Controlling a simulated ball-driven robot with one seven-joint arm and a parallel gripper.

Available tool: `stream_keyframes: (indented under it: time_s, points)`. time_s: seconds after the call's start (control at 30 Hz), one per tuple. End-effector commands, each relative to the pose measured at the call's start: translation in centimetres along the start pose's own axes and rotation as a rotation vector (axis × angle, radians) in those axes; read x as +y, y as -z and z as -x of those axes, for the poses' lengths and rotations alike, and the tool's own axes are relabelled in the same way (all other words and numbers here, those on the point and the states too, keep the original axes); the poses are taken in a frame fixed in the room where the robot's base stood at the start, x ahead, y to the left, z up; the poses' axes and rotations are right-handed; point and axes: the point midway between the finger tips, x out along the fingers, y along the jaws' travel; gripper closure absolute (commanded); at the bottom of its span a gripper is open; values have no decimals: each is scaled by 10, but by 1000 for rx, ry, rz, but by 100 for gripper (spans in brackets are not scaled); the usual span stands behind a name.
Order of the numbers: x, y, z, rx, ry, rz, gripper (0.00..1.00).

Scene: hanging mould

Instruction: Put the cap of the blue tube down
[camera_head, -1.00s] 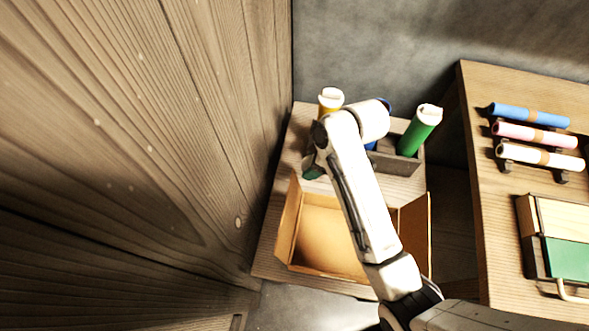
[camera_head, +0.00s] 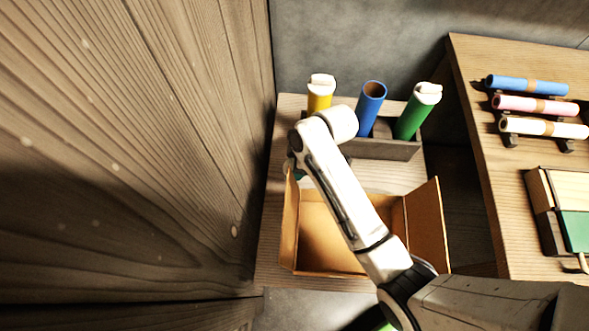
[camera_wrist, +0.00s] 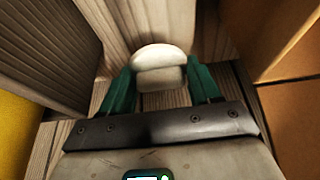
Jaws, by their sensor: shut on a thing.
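The blue tube (camera_head: 369,112) stands open-topped in the dark rack (camera_head: 388,150), between the yellow tube (camera_head: 320,96) and the green tube (camera_head: 413,118), which both wear white caps. My gripper (camera_wrist: 160,84) is shut on a white cap (camera_wrist: 160,60), held between its teal fingers over the wooden surface. I cannot tell whether the cap touches the wood. In the head view my arm hides the cap and most of the gripper; only a bit of teal shows left of the wrist, in front of the rack.
An open cardboard box (camera_head: 424,226) stands in front of the rack, and its wall is at the right in the wrist view (camera_wrist: 297,110). A tall wooden wall (camera_head: 150,150) rises close on the left. A table (camera_head: 482,150) on the right holds several rolls.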

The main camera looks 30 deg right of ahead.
Motion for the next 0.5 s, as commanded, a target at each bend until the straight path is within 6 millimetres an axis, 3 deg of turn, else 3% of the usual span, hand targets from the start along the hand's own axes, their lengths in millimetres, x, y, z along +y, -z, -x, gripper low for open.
stream_keyframes:
  time_s: [0.3, 0.5]
  points:
    - [0, -14, -33, -1, 1, 1, 66]
    - [0, -14, -34, 0, -1, 0, 66]
